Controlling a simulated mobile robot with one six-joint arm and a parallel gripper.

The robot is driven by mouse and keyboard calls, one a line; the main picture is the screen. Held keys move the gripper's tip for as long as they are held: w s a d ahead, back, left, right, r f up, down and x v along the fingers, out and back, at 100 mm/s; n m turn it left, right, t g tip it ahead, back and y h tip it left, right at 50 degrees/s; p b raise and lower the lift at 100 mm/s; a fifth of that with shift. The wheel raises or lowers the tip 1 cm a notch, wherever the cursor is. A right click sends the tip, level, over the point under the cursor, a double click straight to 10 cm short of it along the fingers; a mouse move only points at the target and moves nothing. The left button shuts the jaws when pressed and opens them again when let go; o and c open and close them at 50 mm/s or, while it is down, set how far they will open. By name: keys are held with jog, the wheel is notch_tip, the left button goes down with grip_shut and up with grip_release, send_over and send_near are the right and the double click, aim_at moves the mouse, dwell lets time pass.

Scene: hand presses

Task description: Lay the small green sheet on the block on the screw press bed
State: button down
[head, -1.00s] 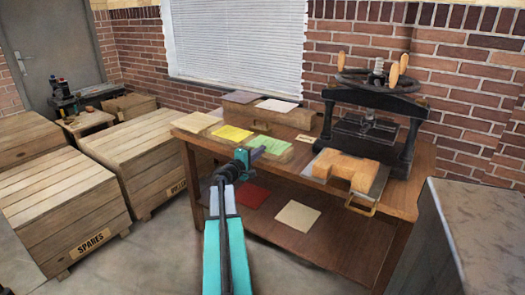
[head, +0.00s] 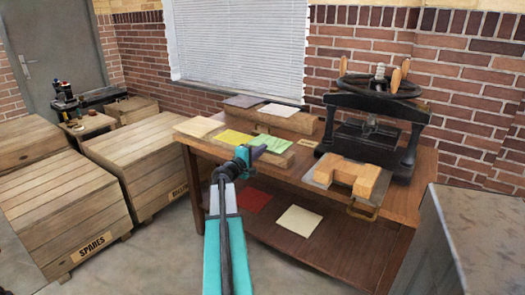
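The small green sheet (head: 277,145) lies on a low wooden stand at the front of the bench, right of a yellow sheet. My gripper (head: 260,151) is at the green sheet's left front edge. Its fingers are too small to show whether they are open, or whether they touch the sheet. The black screw press (head: 412,150) stands at the right of the bench with its handwheel on top. A notched wooden block (head: 342,167) sits on a grey plate with a brass handle, in front of the press. The block's top is bare.
The yellow sheet (head: 233,137), a cream sheet (head: 199,127), a purple sheet (head: 243,101) and a white sheet (head: 281,110) lie on the bench stands. Red (head: 253,200) and cream sheets lie on the lower shelf. A grey cabinet (head: 475,230) stands at the right, wooden crates (head: 55,190) at the left.

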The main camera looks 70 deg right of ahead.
jog(key=w+a+r, duration=0.1)
jog(key=a+r, duration=0.2)
jog(key=a, duration=0.3)
jog(key=shift+w+a, duration=0.2)
jog(key=shift+w, duration=0.15)
dwell(0.7)
jog(key=shift+a+f, duration=0.1)
jog(key=b+v, duration=0.2)
jog(key=v, duration=1.2)
jog(key=shift+a+b, duration=0.3)
jog(key=shift+a, duration=0.1)
dwell(0.6)
jog(key=shift+w, duration=0.2)
